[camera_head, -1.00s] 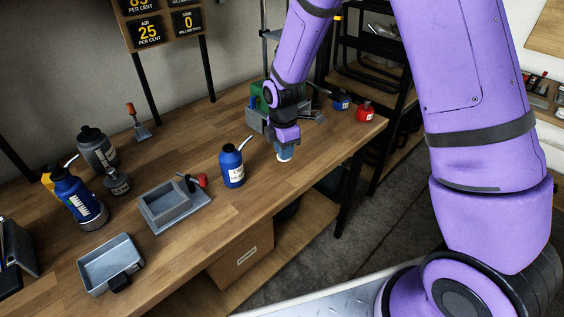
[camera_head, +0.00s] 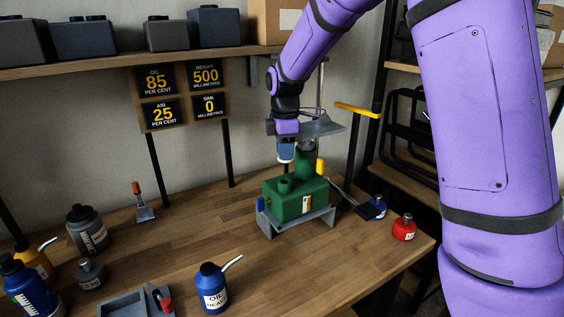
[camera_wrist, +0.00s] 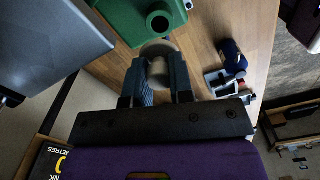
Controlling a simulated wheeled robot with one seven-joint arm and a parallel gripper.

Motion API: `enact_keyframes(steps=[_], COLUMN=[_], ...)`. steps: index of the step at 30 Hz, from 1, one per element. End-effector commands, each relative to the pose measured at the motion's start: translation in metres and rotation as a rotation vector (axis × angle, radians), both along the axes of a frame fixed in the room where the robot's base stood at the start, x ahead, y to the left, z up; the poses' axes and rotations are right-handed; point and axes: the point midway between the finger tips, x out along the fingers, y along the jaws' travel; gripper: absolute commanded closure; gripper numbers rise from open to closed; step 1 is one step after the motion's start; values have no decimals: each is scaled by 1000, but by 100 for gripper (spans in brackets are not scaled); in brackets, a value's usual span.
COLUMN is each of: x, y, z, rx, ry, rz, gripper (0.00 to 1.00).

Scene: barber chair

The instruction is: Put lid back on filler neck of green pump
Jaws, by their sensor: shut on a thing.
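The green pump (camera_head: 297,200) stands on a grey stand on the bench, with its short filler neck (camera_head: 285,185) on top at the left. In the wrist view the pump (camera_wrist: 125,14) is at the top, and the neck's round dark opening (camera_wrist: 161,21) shows just beyond the fingers. My gripper (camera_head: 286,155) is above the neck, pointing down. In the wrist view its fingers (camera_wrist: 157,54) are shut on a pale round lid (camera_wrist: 158,68). The lid (camera_head: 285,161) is partly hidden by the fingers and is apart from the neck.
A grey plate (camera_head: 318,130) and a yellow-handled lever (camera_head: 357,110) are close to the right of my gripper. A tall green column (camera_head: 306,160) rises beside the neck. A blue oil can (camera_head: 213,288) stands in front. A red bottle (camera_head: 403,228) stands at the right.

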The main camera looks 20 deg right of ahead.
Motion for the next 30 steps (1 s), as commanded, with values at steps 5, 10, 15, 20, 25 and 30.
enact_keyframes(steps=[5,10,15,20,25,30], x=[0,0,0,0,0,0], y=[0,0,0,0,0,0], z=[-7,-21,-35,-48,-57,-62], rx=[1,0,0,0,1,1], ry=[1,2,1,2,1,-1], rz=[-1,0,0,-1,-1,-1], gripper=[100,100,100,100,100,100])
